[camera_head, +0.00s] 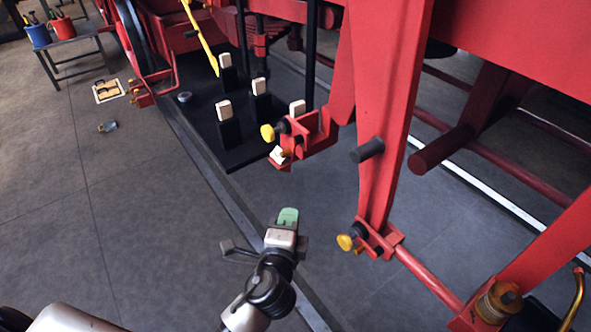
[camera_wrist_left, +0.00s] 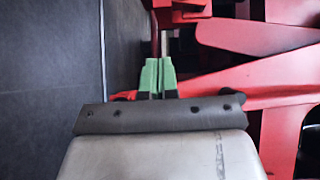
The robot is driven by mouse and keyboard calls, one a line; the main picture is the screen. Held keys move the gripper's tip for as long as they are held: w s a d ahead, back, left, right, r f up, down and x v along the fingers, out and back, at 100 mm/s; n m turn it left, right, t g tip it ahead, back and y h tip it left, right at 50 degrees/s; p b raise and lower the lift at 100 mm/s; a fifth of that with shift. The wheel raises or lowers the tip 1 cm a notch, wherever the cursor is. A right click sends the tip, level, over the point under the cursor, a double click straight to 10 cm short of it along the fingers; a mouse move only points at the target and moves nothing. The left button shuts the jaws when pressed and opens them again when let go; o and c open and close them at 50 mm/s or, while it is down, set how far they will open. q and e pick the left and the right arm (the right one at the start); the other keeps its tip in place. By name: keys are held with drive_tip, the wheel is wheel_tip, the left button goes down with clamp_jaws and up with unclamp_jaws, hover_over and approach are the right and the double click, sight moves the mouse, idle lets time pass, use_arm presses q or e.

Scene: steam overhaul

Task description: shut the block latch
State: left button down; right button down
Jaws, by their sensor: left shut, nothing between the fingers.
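A red bracket (camera_head: 312,138) with a yellow knob (camera_head: 267,132) and a small pale block (camera_head: 278,155) hangs at the centre, beside the black slab. A second yellow knob (camera_head: 345,242) sits on a joint low on the red upright. I cannot tell for sure which part is the block latch. My left gripper (camera_head: 288,216) is below the bracket in the head view and left of the second knob, apart from both. Its green fingers (camera_wrist_left: 158,75) are together and empty in the wrist view, with red bars beyond them. My right gripper is not in view.
A black slab (camera_head: 245,156) carries several black posts with pale tops (camera_head: 224,108). A large red upright (camera_head: 382,150) and a red rod (camera_head: 430,280) stand to the right. A dark rail (camera_head: 215,183) runs along the floor. Open grey floor (camera_head: 120,200) lies to the left.

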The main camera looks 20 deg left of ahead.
use_arm(q)
drive_tip(key=r, duration=0.3)
drive_tip(key=shift+s+t, duration=0.25)
drive_tip(key=shift+t, duration=0.05)
drive_tip(key=p, duration=0.3)
approach(289, 155)
drive_tip(key=w+d, duration=0.3)
drive_tip(key=w, duration=0.1)
drive_tip(key=w+a, duration=0.1)
drive_tip(key=w+a+p, duration=0.1)
drive_tip(key=shift+a, duration=0.4)
drive_tip(key=shift+w+a, duration=0.25)
drive_tip(key=shift+a, duration=0.15)
